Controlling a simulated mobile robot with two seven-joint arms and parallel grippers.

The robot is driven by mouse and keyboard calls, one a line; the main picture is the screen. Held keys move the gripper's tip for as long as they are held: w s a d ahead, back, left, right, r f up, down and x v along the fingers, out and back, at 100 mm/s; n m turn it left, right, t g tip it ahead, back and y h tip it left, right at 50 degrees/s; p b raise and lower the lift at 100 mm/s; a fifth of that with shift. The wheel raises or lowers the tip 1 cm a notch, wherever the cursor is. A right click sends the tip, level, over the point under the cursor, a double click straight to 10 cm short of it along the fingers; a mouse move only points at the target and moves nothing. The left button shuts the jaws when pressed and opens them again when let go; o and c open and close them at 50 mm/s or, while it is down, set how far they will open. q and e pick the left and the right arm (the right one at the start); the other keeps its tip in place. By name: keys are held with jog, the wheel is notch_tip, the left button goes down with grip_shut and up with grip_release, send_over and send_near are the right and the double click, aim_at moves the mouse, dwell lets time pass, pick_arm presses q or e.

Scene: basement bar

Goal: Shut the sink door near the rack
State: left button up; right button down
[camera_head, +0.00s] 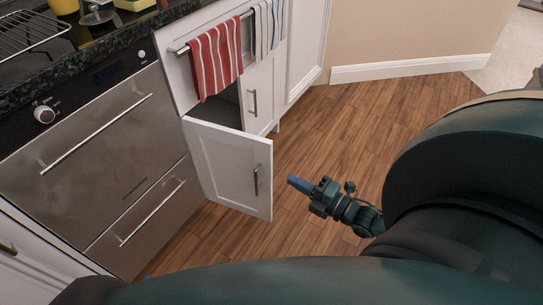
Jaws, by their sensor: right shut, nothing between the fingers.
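The white sink cabinet door (232,165) stands open, swung out from the cabinet front, with a vertical metal handle (256,181) near its free edge. A dark gap into the cabinet shows above and behind it. My right gripper (292,182) is shut and empty, just right of the door's free edge and apart from it. The wire rack (25,36) lies on the dark counter at the upper left. My left gripper is out of view.
A stainless oven (100,150) with two bar handles is left of the open door. A red striped towel (214,60) and a pale striped towel (270,25) hang on a bar above it. Wooden floor (340,130) is clear around my right gripper.

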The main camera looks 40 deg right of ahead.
aim_at(272, 159)
pick_arm(q)
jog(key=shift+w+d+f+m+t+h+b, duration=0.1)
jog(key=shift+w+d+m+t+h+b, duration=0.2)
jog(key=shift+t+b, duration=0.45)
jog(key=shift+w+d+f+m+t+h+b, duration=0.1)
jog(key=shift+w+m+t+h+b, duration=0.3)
jog(key=shift+b, duration=0.6)
pick_arm(e)
jog(key=w, duration=1.1)
jog(key=shift+d, duration=0.15)
jog(key=shift+d, duration=0.2)
